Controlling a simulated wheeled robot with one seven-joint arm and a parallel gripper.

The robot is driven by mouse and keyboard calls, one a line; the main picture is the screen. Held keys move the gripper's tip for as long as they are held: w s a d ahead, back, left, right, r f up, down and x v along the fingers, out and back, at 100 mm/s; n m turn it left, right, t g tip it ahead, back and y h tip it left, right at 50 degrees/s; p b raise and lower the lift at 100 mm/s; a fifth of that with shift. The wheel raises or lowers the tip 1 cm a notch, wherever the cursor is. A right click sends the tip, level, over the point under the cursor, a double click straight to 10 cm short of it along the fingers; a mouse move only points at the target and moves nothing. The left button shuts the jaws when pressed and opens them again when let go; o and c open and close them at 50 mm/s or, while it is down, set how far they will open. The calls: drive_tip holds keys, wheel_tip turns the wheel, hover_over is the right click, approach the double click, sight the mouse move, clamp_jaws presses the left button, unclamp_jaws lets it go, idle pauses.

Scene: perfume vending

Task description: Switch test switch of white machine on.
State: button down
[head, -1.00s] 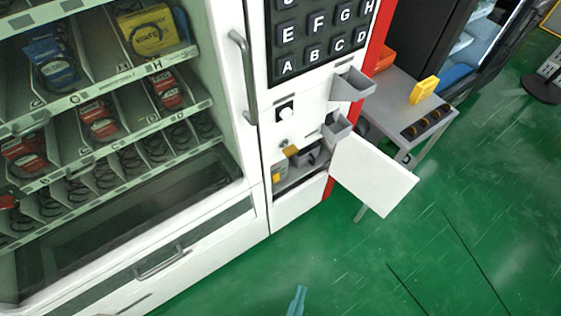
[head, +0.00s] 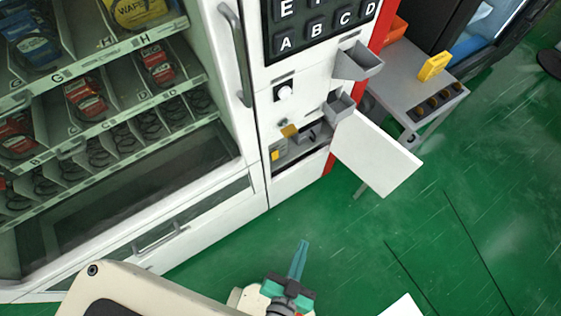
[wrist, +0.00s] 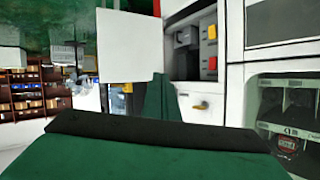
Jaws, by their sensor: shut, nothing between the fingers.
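The white machine (head: 297,183) has an open compartment (head: 300,150) low on its front, below the keypad. The compartment's white door (head: 375,152) is swung open to the right. Inside is a small yellow part (head: 275,155) and a grey box-like part. My gripper (head: 301,246), with teal fingers, is shut and empty, in front of and below the compartment. It also shows in the wrist view (wrist: 157,85).
A glass-fronted section with snack shelves (head: 100,120) and a vertical handle (head: 236,55) stands left. Grey trays (head: 358,63) jut out above the compartment. A grey side table (head: 400,75) stands right. The green floor (head: 470,230) is open.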

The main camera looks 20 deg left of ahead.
drive_tip(key=w+a+f+m+g+y, duration=0.3)
drive_tip(key=w+f+m+g, duration=0.15)
drive_tip(key=w+f, duration=0.95)
drive_tip(key=w+a+g+y, duration=0.1)
drive_tip(key=w+a+y, duration=0.1)
drive_tip(key=w, duration=0.3)
drive_tip(key=w+a+r+g+y, duration=0.1)
drive_tip(key=w+a+y, duration=0.1)
drive_tip(key=w+y, duration=0.2)
drive_tip(key=shift+w+a+r+m, duration=0.25)
drive_tip(key=shift+w+a+m, duration=0.15)
drive_tip(key=shift+w, duration=0.65)
drive_tip(key=shift+g, duration=0.25)
approach(276, 158)
drive_tip(key=f+x, duration=0.1)
drive_tip(key=x, duration=0.4)
drive_tip(key=shift+w+a+r, duration=0.2)
drive_tip(key=shift+a+r, duration=0.05)
